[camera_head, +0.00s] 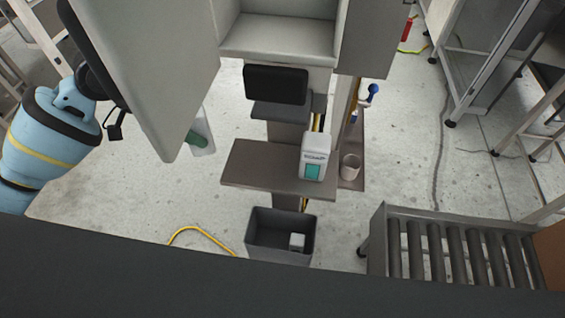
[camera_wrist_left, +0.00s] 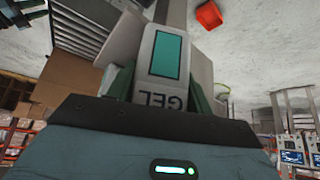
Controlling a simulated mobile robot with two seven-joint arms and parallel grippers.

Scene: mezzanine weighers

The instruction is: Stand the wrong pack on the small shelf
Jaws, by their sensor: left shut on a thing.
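My left gripper (camera_head: 196,139) is shut on a white pack with a teal panel; in the left wrist view this pack (camera_wrist_left: 160,78) shows the letters GEL upside down between the gripper fingers (camera_wrist_left: 158,90). In the head view, the pale panel hides much of the gripper and the held pack (camera_head: 203,130). Another white pack with a teal panel (camera_head: 314,155) stands upright on a brown-grey board (camera_head: 255,168); its dark lettering looks like SOAP. A smaller side shelf (camera_head: 357,130) to the right carries a pale cup. My right gripper is not in view.
A large pale panel (camera_head: 150,70) stands between my left arm and the board. A black screen (camera_head: 276,84) is behind the board. Below is a dark bin (camera_head: 280,222) with a small white pack inside. A roller conveyor (camera_head: 450,245) is at the right.

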